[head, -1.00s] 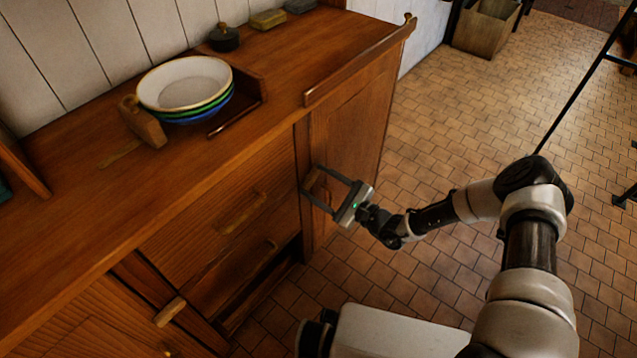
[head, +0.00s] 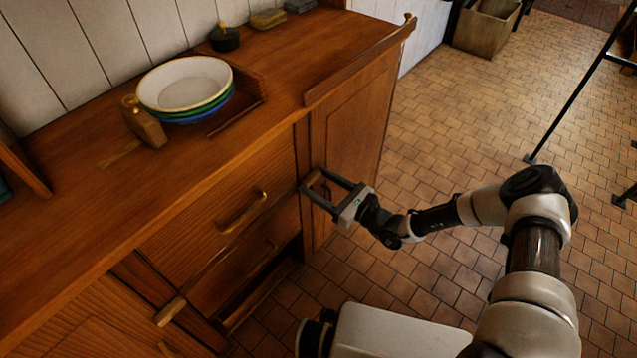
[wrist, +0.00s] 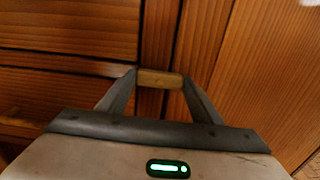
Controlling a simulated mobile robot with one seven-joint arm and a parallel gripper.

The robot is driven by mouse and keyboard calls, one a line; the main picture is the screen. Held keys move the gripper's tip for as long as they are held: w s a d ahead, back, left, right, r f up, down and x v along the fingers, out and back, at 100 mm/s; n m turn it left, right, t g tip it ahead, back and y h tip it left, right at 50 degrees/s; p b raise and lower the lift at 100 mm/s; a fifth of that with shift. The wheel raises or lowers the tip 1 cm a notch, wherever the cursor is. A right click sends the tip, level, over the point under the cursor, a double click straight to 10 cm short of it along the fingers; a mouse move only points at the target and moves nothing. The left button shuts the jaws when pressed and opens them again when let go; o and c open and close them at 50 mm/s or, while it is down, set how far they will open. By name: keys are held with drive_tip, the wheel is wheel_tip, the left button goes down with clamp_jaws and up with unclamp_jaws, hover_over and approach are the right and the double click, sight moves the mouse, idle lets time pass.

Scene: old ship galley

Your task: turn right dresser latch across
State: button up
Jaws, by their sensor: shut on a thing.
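The right dresser latch (wrist: 160,79) is a small wooden bar on the dresser front, beside the right door (head: 350,140). In the wrist view it lies level, crossing the narrow upright post between the drawers and the door. My gripper (head: 313,180) is shut on the latch, one finger at each end of it. In the wrist view the fingers (wrist: 160,88) touch or nearly touch its two ends. The left latch (head: 170,311) is a similar wooden bar lower on the left of the drawers.
The dresser top (head: 90,200) holds stacked bowls (head: 185,85), a wooden block-like tool (head: 145,122) and a dark lidded pot (head: 224,38). Drawers with handles (head: 242,212) are left of my gripper. A bin (head: 487,27) stands at the back. The tiled floor (head: 450,130) on the right is mostly clear.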

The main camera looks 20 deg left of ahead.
drive_tip(key=o, duration=1.1)
drive_tip(key=shift+c, duration=0.2)
drive_tip(key=shift+d, duration=0.1)
drive_tip(key=p+v, duration=0.2)
drive_tip(key=v, duration=1.5)
drive_tip(key=shift+s, duration=0.2)
drive_tip(key=shift+d, duration=0.1)
